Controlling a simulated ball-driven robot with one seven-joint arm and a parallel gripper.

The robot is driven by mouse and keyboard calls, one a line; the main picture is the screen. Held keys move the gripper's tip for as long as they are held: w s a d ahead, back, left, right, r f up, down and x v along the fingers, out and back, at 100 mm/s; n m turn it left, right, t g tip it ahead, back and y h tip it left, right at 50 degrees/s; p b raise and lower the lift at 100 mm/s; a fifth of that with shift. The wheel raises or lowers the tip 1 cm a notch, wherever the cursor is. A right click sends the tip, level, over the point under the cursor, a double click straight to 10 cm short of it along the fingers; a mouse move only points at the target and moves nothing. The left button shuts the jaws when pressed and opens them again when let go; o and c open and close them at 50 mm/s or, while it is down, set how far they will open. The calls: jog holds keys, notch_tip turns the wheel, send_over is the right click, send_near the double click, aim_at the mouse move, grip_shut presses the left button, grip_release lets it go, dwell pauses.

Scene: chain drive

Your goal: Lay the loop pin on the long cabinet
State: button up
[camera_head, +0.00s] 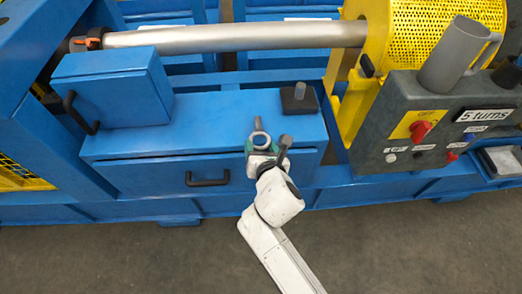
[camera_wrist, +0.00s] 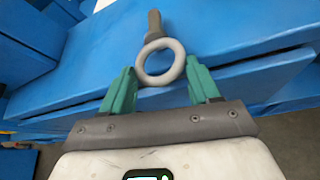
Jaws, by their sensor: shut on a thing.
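The grey loop pin (camera_head: 258,123) has a ring at one end and a short shaft. In the wrist view its ring sits between the green fingers and its shaft (camera_wrist: 154,24) points away from my gripper. My gripper (camera_head: 264,149) is shut on the loop pin at its ring; the fingers also show in the wrist view (camera_wrist: 162,88). The long cabinet (camera_head: 195,131) is blue, with a flat top and a front drawer with a dark handle. The pin is over the cabinet's front part; I cannot tell whether it touches the top.
A smaller blue box (camera_head: 112,88) stands at the cabinet's left. A dark block with a grey peg (camera_head: 299,100) sits on its back right. A control panel (camera_head: 400,125) bearing a grey mug (camera_head: 452,55) stands to the right. The cabinet's middle top is clear.

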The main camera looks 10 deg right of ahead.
jog(key=shift+f, duration=0.2)
jog(key=o, duration=1.2)
jog(key=shift+c, duration=0.2)
jog(key=p+v, duration=0.2)
jog(key=v, duration=1)
jog(key=shift+a+r, duration=0.1)
